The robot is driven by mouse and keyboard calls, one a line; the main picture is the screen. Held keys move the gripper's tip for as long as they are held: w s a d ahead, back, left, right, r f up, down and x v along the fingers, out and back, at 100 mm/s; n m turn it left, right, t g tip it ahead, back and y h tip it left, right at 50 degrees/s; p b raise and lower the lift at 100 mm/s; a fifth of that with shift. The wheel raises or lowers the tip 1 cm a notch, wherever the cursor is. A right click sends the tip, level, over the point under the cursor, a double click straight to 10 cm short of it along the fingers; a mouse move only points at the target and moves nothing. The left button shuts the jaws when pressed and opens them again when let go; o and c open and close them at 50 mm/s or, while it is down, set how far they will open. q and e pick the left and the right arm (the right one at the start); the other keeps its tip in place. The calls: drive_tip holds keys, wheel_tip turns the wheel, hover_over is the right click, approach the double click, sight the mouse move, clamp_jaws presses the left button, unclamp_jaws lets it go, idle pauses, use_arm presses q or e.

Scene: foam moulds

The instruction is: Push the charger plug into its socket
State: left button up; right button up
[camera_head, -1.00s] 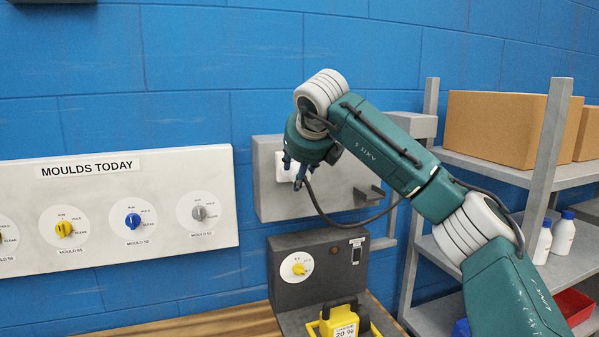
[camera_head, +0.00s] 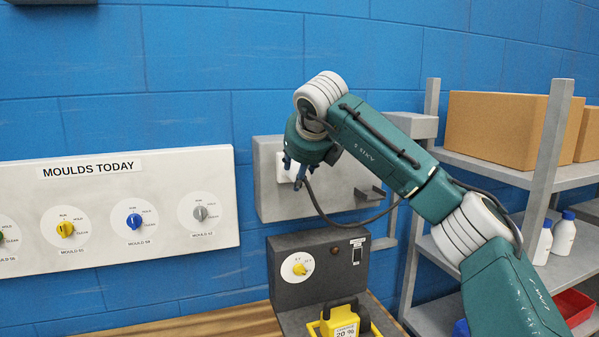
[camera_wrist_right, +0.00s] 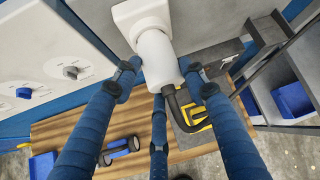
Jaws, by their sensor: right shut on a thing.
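The charger plug (camera_wrist_right: 158,58) is a white cylinder with a black cable (camera_wrist_right: 185,112) bending away from its back. Its front end meets the white socket (camera_wrist_right: 138,13) in the right wrist view, in line with it. I cannot tell how deep it sits. My right gripper (camera_wrist_right: 158,80) is shut on the plug, with blue fingers around it. In the head view my right gripper (camera_head: 297,170) is at the white socket plate (camera_head: 284,166) on the grey wall panel (camera_head: 340,196), and hides most of the plug. My left gripper is not in view.
Below is a grey charger box (camera_head: 325,262) with a yellow knob (camera_head: 297,268) and a yellow unit (camera_head: 341,320) marked 20 %. A white dial board (camera_head: 100,245) is on the wall at left. A grey shelf (camera_head: 480,163) with boxes and bottles stands at right.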

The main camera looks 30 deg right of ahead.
drive_tip(key=shift+w, duration=0.3)
drive_tip(key=shift+w+d+r+p, duration=0.1)
drive_tip(key=shift+r+p, duration=0.1)
drive_tip(key=shift+p, duration=0.25)
idle(0.6)
drive_tip(key=o, duration=1.3)
drive_tip(key=shift+w, duration=0.1)
drive_tip(key=shift+o, duration=0.2)
drive_tip(key=shift+w+f, duration=0.1)
drive_tip(key=shift+f, duration=0.05)
